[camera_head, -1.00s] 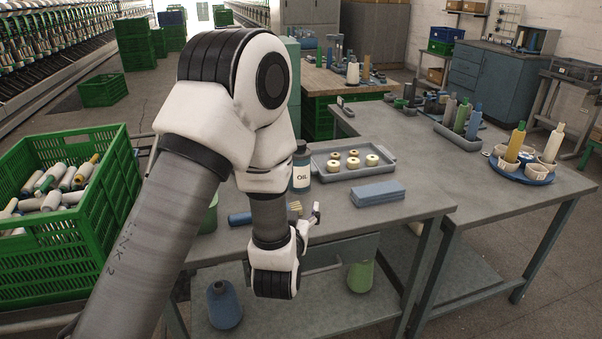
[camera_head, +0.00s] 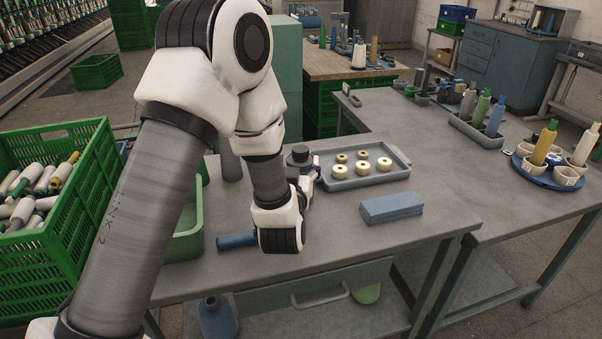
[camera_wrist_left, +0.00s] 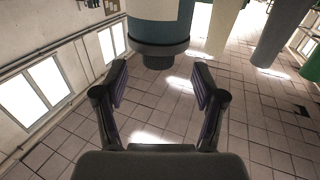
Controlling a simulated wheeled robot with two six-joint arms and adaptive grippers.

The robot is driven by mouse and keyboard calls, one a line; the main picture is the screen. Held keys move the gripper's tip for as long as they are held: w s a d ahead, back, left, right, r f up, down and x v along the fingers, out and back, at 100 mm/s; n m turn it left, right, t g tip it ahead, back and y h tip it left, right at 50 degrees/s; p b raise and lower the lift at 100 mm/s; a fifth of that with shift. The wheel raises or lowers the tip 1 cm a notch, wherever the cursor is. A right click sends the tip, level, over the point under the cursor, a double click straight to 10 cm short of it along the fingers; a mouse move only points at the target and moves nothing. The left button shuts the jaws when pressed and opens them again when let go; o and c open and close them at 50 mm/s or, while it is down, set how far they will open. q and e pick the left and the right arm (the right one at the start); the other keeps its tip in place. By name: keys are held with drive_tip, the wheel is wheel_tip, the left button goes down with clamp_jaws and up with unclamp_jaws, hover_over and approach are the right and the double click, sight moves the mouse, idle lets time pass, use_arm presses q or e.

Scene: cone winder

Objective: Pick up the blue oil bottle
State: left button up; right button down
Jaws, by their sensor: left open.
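The blue oil bottle stands on the grey workbench, left of the grey tray. In the left wrist view the bottle (camera_wrist_left: 160,29) appears cap down at the top, with a white label edge, blue shoulder and black cap. My left gripper (camera_head: 307,178) is beside the bottle in the head view. In the wrist view its fingers (camera_wrist_left: 160,84) are spread apart and empty, with the cap just beyond the tips. My right gripper is out of view.
The grey tray (camera_head: 350,183) with several cream rings is close right of the bottle. A blue stack (camera_head: 391,207) lies in front of it. A blue roll (camera_head: 235,240) and green bin (camera_head: 188,243) are left. A green crate (camera_head: 85,235) stands further left.

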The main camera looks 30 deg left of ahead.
sight(300, 156)
use_arm(q)
drive_tip(key=shift+w+a+r, duration=0.15)
drive_tip(key=shift+w+r, duration=0.15)
drive_tip(key=x, duration=0.2)
drive_tip(key=f+p+x, duration=0.1)
drive_tip(key=x, duration=0.1)
drive_tip(key=shift+w+a, duration=0.1)
drive_tip(key=shift+w, duration=0.2)
drive_tip(key=shift+s+r, duration=0.1)
drive_tip(key=shift+r, duration=0.1)
drive_tip(key=shift+s+r, duration=0.1)
drive_tip(key=c, duration=0.3)
clamp_jaws()
